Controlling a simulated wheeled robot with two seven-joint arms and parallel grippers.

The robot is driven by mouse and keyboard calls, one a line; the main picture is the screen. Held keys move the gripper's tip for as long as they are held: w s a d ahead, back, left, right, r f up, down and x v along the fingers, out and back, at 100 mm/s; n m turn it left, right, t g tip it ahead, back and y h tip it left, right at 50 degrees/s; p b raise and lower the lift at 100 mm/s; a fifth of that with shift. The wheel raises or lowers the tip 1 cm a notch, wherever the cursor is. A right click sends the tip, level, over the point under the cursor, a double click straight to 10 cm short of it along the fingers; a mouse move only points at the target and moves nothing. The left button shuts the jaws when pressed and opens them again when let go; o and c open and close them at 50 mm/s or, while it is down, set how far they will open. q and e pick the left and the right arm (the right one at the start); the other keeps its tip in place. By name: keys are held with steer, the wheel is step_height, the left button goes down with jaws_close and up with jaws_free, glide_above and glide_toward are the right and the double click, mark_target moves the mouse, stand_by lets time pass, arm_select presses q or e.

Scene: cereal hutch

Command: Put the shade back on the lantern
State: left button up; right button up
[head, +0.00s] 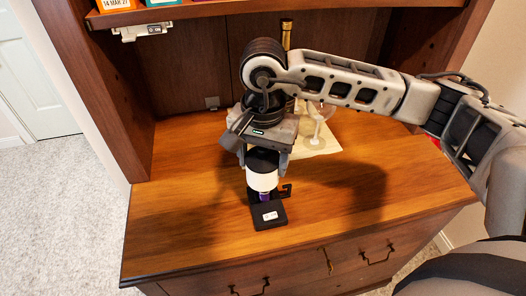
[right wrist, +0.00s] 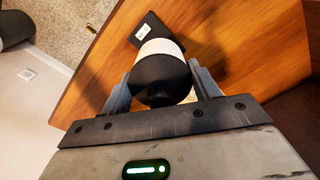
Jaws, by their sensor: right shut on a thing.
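My right gripper (head: 263,164) is shut on the shade, a cylinder with a black top and a white lower band (head: 262,180). In the right wrist view the shade (right wrist: 161,80) sits between the two fingers of the gripper (right wrist: 160,74). The lantern's black base (head: 269,215), with a small white label, stands on the wooden counter directly below the shade. A bit of purple and a black hooked part show between shade and base. I cannot tell whether the shade touches the lantern. My left gripper is not in view.
The wooden counter (head: 180,215) is clear to the left and right of the lantern. Behind my arm are a gold-topped bottle (head: 286,35) and a glass (head: 318,125) on a pale cloth. A shelf (head: 190,12) with boxes hangs above.

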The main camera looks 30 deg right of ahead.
mark_target(265, 158)
steer(key=m, duration=0.3)
steer(key=shift+w+f, duration=0.1)
steer(key=shift+w+f+m, duration=0.15)
steer(key=shift+m, duration=1.05)
steer(key=m, duration=0.5)
steer(key=shift+w+d+f, duration=0.15)
steer(key=shift+w+d, duration=0.05)
steer(key=m, duration=0.3)
steer(key=shift+w+f, duration=0.1)
steer(key=m, duration=0.5)
steer(key=shift+w+d+f, duration=0.2)
steer(key=shift+d+f, duration=0.05)
steer(key=m, duration=0.6)
steer(key=shift+w+d+f, duration=0.2)
steer(key=shift+d+f, duration=0.1)
steer(key=shift+f, duration=0.05)
steer(key=shift+f+m+b, duration=0.3)
steer(key=shift+f+b, duration=0.1)
steer(key=shift+f, duration=0.5)
steer(key=shift+f+b, duration=0.35)
steer(key=shift+f, duration=0.2)
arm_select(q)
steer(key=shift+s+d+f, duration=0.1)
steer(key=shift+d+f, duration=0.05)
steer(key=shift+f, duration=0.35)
arm_select(e)
steer(key=shift+f, duration=0.15)
